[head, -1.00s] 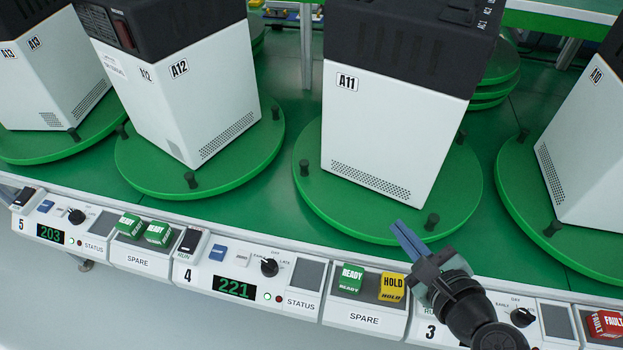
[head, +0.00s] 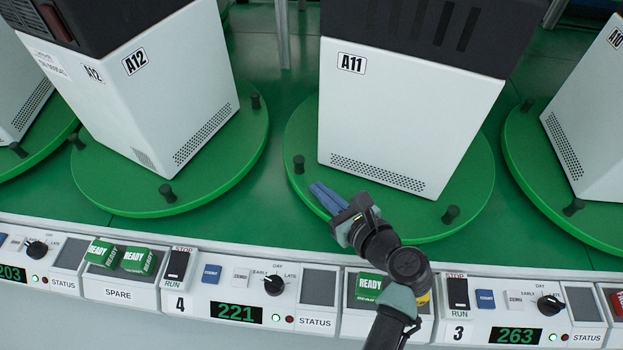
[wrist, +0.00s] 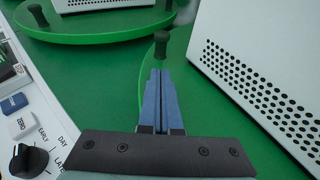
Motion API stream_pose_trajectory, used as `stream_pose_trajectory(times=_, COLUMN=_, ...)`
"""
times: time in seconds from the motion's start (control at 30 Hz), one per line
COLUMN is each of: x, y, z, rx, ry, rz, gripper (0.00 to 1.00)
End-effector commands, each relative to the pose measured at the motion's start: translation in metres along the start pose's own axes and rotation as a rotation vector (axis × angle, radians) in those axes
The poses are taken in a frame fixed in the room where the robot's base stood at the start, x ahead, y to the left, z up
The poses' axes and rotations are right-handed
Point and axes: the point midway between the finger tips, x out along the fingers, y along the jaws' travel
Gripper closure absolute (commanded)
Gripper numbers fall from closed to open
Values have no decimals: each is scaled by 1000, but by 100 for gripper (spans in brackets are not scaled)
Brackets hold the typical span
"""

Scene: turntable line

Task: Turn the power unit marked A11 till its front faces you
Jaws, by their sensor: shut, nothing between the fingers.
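The power unit A11 (head: 410,120) is a white box with a dark top, standing on a round green turntable (head: 470,190). The side towards me carries the A11 label and a strip of vent holes along its bottom. Dark pegs stand on the rim, one at left (head: 299,165) and one at front right (head: 450,214). My gripper (head: 318,190) is shut and empty, its blue fingers low over the turntable's front left rim, close to the left peg. In the wrist view this peg (wrist: 161,43) shows just beyond the fingertips (wrist: 160,75); I cannot tell whether they touch.
Unit A12 (head: 150,100) stands on its own turntable at left, unit A10 (head: 595,110) at right. A white control ledge (head: 320,300) with switches, knobs and displays runs along the front. A green READY block (head: 369,286) sits on it beside my arm. Green floor separates the turntables.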

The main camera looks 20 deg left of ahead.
Motion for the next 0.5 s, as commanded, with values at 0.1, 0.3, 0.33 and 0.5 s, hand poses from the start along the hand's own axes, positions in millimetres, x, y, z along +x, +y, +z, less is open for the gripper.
stream_pose_trajectory(times=0.1, x=19, y=0, z=6, rx=-3, ry=1, rz=2, gripper=100)
stream_pose_trajectory(times=0.3, x=34, y=0, z=11, rx=0, ry=0, rz=0, gripper=100)
stream_pose_trajectory(times=0.33, x=34, y=0, z=11, rx=0, ry=0, rz=-1, gripper=100)
stream_pose_trajectory(times=0.5, x=36, y=0, z=12, rx=0, ry=0, rz=-1, gripper=100)
